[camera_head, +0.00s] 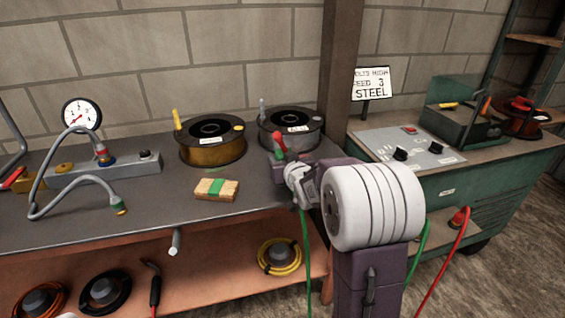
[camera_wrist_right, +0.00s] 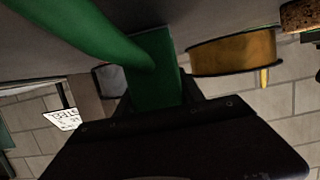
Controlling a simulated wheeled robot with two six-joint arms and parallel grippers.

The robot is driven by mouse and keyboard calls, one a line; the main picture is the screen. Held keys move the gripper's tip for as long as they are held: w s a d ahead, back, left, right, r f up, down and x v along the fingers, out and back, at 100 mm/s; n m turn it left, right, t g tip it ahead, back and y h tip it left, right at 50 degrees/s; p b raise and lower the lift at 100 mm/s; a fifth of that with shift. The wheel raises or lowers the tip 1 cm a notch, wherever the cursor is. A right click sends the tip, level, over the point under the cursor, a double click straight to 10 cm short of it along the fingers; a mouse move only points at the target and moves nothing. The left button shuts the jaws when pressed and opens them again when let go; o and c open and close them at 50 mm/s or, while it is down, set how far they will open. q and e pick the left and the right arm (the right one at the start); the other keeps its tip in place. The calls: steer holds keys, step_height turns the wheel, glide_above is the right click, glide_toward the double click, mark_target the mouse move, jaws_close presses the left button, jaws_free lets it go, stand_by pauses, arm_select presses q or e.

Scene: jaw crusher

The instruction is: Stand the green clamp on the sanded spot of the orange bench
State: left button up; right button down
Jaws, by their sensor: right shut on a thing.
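My right gripper (camera_wrist_right: 155,98) is shut on the green clamp (camera_wrist_right: 152,60), which fills the middle of the wrist view. A thick green cable (camera_wrist_right: 88,30) runs from the clamp to the upper left there. In the head view the right gripper (camera_head: 284,160) is over the right end of the orange bench (camera_head: 150,205), in front of the grey spool. There the clamp is mostly hidden by my wrist, and the green cable (camera_head: 305,250) hangs past the bench's front edge. I cannot tell whether the clamp touches the dark top. I cannot make out the sanded spot. My left gripper is not in view.
A copper-coloured spool (camera_head: 210,150), a grey spool (camera_head: 308,142) and a green-banded wooden block (camera_head: 216,189) stand near the gripper. A red-handled thing (camera_head: 279,143) is beside it. A gauge manifold (camera_head: 105,170) with a hose is at left. A green cabinet (camera_head: 475,195) is at right.

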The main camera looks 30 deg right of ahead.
steer(key=c, duration=0.7)
jaws_free()
steer(key=shift+f, duration=0.15)
steer(key=shift+r, duration=0.3)
steer(key=p+v, duration=0.2)
steer(key=v, duration=0.9)
steer(key=shift+d, duration=0.1)
steer(key=shift+s, duration=0.55)
